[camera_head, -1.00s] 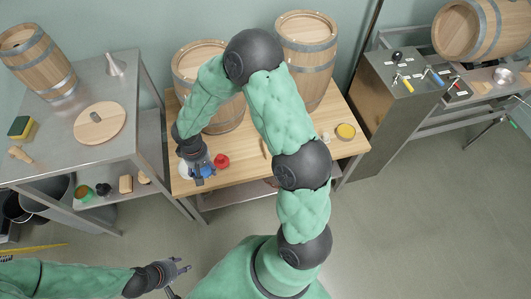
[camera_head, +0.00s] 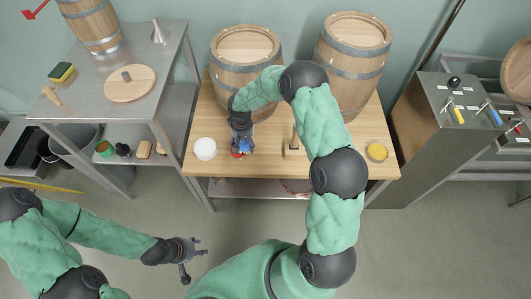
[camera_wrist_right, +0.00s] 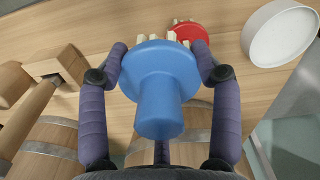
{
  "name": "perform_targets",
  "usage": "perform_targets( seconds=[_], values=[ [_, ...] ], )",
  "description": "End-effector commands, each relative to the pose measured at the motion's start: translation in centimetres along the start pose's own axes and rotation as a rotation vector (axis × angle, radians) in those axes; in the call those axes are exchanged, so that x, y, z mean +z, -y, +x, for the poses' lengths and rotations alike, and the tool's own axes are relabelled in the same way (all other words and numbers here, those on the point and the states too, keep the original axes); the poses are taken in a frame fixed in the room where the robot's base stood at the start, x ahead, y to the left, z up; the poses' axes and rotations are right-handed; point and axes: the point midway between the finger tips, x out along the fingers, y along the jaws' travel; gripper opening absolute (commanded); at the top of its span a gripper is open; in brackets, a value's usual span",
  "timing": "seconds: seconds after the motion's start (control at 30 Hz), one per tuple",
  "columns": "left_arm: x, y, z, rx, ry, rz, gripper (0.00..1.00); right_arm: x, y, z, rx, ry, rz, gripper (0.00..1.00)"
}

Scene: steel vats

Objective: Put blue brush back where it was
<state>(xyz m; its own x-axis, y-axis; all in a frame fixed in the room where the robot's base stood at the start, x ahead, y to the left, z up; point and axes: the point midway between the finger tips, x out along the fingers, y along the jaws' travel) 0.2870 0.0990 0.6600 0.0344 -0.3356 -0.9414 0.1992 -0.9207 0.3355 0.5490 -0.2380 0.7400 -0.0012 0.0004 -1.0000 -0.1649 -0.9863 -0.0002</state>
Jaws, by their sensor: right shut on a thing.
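The blue brush (camera_wrist_right: 160,85) is between the fingers of my right gripper (camera_wrist_right: 160,65), which is shut on it. The brush has a round flange and pale bristles pointing away from the wrist. In the head view, the right gripper (camera_head: 241,146) holds it above the wooden table, close to a red brush (camera_wrist_right: 190,32) with pale bristles. The red brush is mostly hidden behind the gripper in the head view (camera_head: 237,155). My left gripper (camera_head: 190,254) is open and empty over the floor, in front of the tables.
A white round container (camera_head: 204,149) is left of the right gripper on the wooden table (camera_head: 265,167). A mallet (camera_head: 293,143) lies to its right, then a yellow round item (camera_head: 376,152). Barrels (camera_head: 246,62) stand behind. A steel table (camera_head: 165,55) is at left.

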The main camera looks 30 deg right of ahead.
Motion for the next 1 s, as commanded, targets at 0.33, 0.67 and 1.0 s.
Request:
perform_targets(
  seconds=[0.33,0.67,1.0],
  values=[
    [0.0,0.7,2.0,0.0,0.001,0.0,0.4,0.1,-6.3,4.8,0.0,0.001,0.002,0.34],
    [-0.1,0.9,2.7,0.0,0.001,0.0,0.4,0.0,-8.4,7.0,0.0,-0.002,0.0,0.34],
    [-0.1,1.6,4.4,0.0,0.001,0.0,0.4,0.1,-9.1,11.0,0.0,0.0,-0.001,0.34]
  ],
)
